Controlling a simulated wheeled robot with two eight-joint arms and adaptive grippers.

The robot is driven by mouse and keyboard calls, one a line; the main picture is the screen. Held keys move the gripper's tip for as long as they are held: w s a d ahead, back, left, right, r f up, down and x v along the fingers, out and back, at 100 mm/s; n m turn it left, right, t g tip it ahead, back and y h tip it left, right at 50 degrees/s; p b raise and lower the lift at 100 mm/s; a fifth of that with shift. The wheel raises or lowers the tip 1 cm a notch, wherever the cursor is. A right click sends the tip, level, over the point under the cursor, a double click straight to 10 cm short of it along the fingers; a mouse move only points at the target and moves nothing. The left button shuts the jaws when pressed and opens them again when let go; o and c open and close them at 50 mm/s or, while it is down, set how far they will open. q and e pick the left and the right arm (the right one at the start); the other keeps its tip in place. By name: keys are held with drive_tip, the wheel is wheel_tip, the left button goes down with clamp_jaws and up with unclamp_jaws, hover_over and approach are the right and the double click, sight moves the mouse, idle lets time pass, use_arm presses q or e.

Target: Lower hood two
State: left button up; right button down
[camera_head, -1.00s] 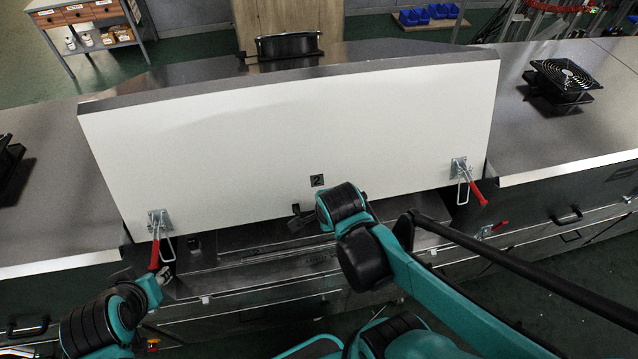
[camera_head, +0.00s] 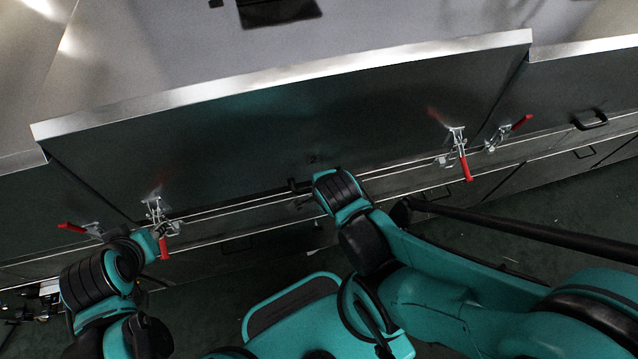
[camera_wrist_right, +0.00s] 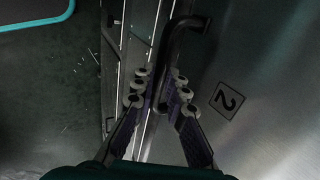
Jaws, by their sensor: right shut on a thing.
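Hood two (camera_head: 250,140) is down, with its dark front panel facing me and its lower edge at or close to the base rim; I cannot tell if it is fully seated. Its "2" label shows in the right wrist view (camera_wrist_right: 227,100). My right gripper (camera_wrist_right: 158,88) is shut on the hood's black handle (camera_wrist_right: 180,38), at the bottom middle of the panel. In the head view my own arm mostly hides that grip. My left gripper (camera_head: 150,240) is low by the left latch (camera_head: 156,215); its fingers are too hidden to read.
A right latch (camera_head: 460,150) with a red handle hangs at the panel's right end. Neighbouring hoods have red-handled latches at left (camera_head: 80,228) and right (camera_head: 508,132). A drawer-like handle (camera_head: 590,120) sits farther right.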

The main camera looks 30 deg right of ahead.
drive_tip(key=f, duration=0.1)
drive_tip(key=f+b, duration=0.1)
drive_tip(key=f, duration=0.1)
drive_tip(key=shift+s+a, duration=0.1)
drive_tip(key=shift+s, duration=0.25)
drive_tip(key=c, duration=1.9)
unclamp_jaws()
drive_tip(key=shift+s+r+p, duration=0.15)
drive_tip(key=shift+r+p, duration=0.15)
drive_tip(key=shift+r, duration=0.2)
drive_tip(key=o, duration=0.4)
drive_tip(key=shift+s+r, duration=0.1)
drive_tip(key=shift+r, duration=0.05)
drive_tip(key=shift+c, duration=0.2)
drive_tip(key=shift+w, duration=0.2)
drive_tip(key=d+v, duration=0.1)
drive_tip(key=v, duration=0.6)
drive_tip(key=shift+a+r, duration=0.2)
drive_tip(key=shift+a, duration=0.35)
drive_tip(key=shift+s, duration=0.1)
